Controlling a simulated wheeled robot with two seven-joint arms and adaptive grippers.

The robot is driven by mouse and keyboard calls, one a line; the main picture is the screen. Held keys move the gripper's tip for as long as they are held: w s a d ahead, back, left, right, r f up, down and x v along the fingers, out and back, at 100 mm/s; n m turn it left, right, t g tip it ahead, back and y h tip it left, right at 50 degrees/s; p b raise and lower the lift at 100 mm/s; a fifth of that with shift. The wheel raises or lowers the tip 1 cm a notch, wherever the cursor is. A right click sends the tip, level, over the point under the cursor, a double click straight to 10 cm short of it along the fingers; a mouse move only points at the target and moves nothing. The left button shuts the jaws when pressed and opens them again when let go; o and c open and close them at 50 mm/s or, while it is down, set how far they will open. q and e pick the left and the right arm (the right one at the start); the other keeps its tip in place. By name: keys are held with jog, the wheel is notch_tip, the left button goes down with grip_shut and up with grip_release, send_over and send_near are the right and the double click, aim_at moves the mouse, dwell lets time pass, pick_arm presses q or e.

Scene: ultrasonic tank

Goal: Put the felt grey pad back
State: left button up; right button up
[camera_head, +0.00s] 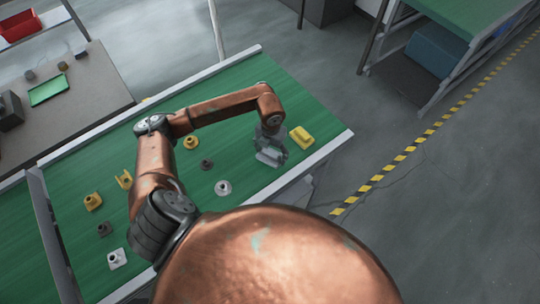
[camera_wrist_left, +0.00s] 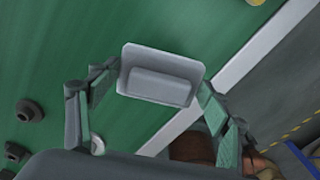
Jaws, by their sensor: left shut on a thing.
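The grey pad (camera_wrist_left: 160,86) is a pale rectangular plate with a raised block on it. My left gripper (camera_head: 270,148) is shut on it, with one finger at each short side in the left wrist view. The pad also shows in the head view (camera_head: 268,158), low under the gripper near the right end of the green table (camera_head: 232,205). I cannot tell whether it touches the table. My right gripper is in neither view.
A yellow block (camera_head: 301,137) stands just right of the gripper. A white round part (camera_head: 223,187), a dark part (camera_head: 207,164) and a yellow part (camera_head: 191,142) stand to the left. Several more parts lie farther left. A pale rail edges the table.

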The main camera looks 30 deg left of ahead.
aim_at(270, 157)
pick_arm(q)
notch_tip(270, 157, down, 2)
jog(key=shift+s+f+p, duration=0.15)
jog(key=shift+p, duration=0.3)
jog(key=shift+f, duration=0.35)
jog(key=o, duration=1.2)
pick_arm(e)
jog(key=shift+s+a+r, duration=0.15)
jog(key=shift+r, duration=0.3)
pick_arm(q)
jog(key=shift+r, duration=0.2)
notch_tip(270, 157, up, 12)
jog(key=b, duration=0.2)
jog(key=shift+b, duration=0.4)
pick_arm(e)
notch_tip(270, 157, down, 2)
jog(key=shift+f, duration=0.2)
